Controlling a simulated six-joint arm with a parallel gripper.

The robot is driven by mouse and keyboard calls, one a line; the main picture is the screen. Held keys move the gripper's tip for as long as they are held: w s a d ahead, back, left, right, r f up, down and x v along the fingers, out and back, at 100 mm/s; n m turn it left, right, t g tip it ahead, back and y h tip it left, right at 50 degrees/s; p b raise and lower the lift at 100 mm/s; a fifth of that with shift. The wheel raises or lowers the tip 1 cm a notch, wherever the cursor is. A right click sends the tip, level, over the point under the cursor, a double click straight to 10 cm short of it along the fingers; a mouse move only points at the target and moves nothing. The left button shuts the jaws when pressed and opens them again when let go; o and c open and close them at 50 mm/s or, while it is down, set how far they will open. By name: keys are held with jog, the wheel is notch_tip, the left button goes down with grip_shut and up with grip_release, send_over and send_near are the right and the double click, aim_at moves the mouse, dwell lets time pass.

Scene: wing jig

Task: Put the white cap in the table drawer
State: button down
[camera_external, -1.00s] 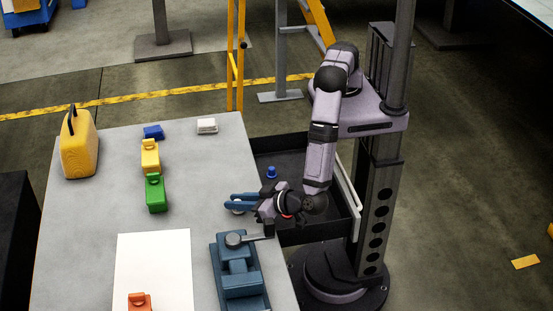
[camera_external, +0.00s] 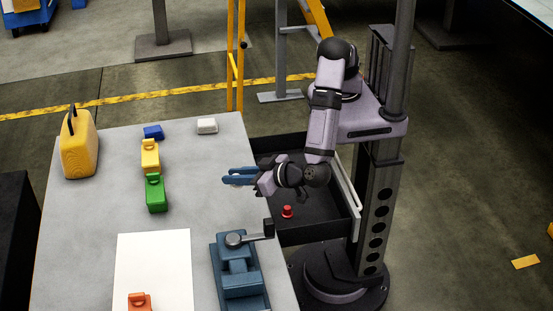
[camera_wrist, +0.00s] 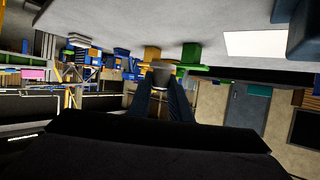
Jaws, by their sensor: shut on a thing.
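My gripper (camera_external: 240,176) is shut on the white cap and holds it above the right part of the table, beside the drawer. In the wrist view the cap (camera_wrist: 160,76) shows pale grey between the two fingertips. In the external view it is mostly hidden by the blue fingers. The table drawer (camera_external: 318,230) is pulled open at the table's right side, under my forearm. A red cap (camera_external: 287,211) stands in it. My gripper and arm cover part of the drawer's inside.
A blue vise (camera_external: 240,280) stands on the table near the drawer.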

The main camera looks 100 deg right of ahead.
jog(key=shift+a+r, duration=0.1)
jog(key=shift+s+a+r, duration=0.1)
jog(key=shift+s+a, duration=0.15)
jog(key=s+a+n+p, duration=0.1)
jog(key=s+a+p, duration=0.1)
jog(key=s, duration=0.1)
jog(key=m+p, duration=0.1)
jog(key=p, duration=0.1)
send_over(279, 201)
notch_tip(279, 201, down, 8)
jog(key=shift+s+f+m+g+h, duration=0.1)
jog(key=shift+f+m+g+h, duration=0.2)
jog(key=shift+m+g+h, duration=0.25)
jog(key=shift+f, duration=0.1)
notch_tip(279, 201, down, 14)
jog(key=b, duration=1.3)
jog(key=shift+b, duration=0.3)
jog(key=shift+r, duration=0.2)
